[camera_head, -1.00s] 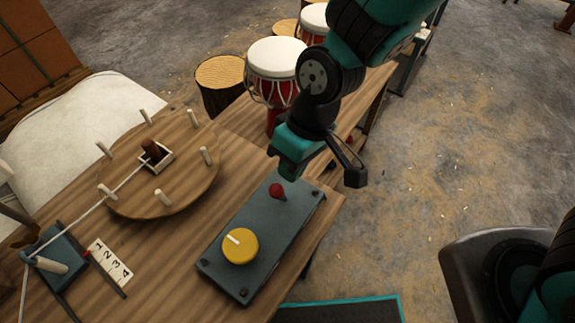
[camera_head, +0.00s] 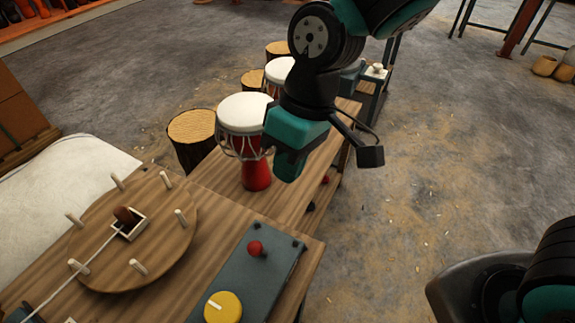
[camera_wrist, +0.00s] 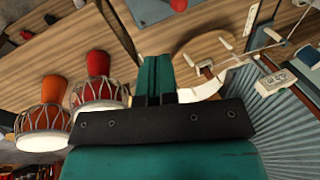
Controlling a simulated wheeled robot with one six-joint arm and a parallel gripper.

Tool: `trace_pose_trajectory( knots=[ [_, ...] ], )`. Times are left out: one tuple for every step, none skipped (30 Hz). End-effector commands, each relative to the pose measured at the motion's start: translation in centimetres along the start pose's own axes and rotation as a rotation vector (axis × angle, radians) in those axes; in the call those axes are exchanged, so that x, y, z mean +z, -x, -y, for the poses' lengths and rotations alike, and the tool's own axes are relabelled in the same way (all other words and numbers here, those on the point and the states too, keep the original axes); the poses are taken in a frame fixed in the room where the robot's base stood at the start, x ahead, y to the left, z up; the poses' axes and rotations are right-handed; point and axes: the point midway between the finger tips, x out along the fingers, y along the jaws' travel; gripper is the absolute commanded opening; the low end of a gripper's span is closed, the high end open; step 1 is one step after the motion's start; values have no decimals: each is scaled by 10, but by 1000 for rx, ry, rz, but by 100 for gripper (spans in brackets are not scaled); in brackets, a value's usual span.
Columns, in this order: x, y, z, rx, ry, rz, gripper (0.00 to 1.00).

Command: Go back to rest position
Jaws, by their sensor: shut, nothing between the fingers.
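My gripper (camera_head: 289,165) hangs above the bench, between the red goblet drum and the control box in the head view. In the wrist view its teal fingers (camera_wrist: 156,75) are together with nothing between them. The control box (camera_head: 236,277) is dark, with a red ball-topped lever (camera_head: 255,248) and a yellow knob (camera_head: 222,307). The gripper is apart from the lever in the picture. A red goblet drum (camera_head: 257,175) with a white head stands on the bench behind and left of the gripper.
A round wooden disc with upright pegs (camera_head: 100,262) lies at the left of the bench. Tree stumps (camera_head: 192,128) stand behind it. A second drum (camera_head: 280,69) stands further back. The floor to the right (camera_head: 430,190) is open.

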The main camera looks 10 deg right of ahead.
Motion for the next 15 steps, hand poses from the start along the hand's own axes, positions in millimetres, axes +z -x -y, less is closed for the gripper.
trace_pose_trajectory(
  knots=[
    [0,0,0,0,0,0,0],
    [0,0,0,0,0,0,0],
    [0,0,0,0,0,0,0],
    [0,0,0,0,0,0,0],
    [0,0,0,0,0,0,0],
    [0,0,0,0,0,0,0],
    [0,0,0,0,-1,-1,0],
    [1,2,0,1,-2,-4,0],
    [4,6,0,1,-7,-10,0],
    [7,11,0,1,-12,-17,0],
    [11,17,0,2,-21,-27,0],
    [19,27,0,3,-33,-42,0],
    [27,35,0,4,-44,-54,0],
    [35,43,1,5,-55,-67,0],
    [46,53,2,6,-72,-86,0]
  ],
)
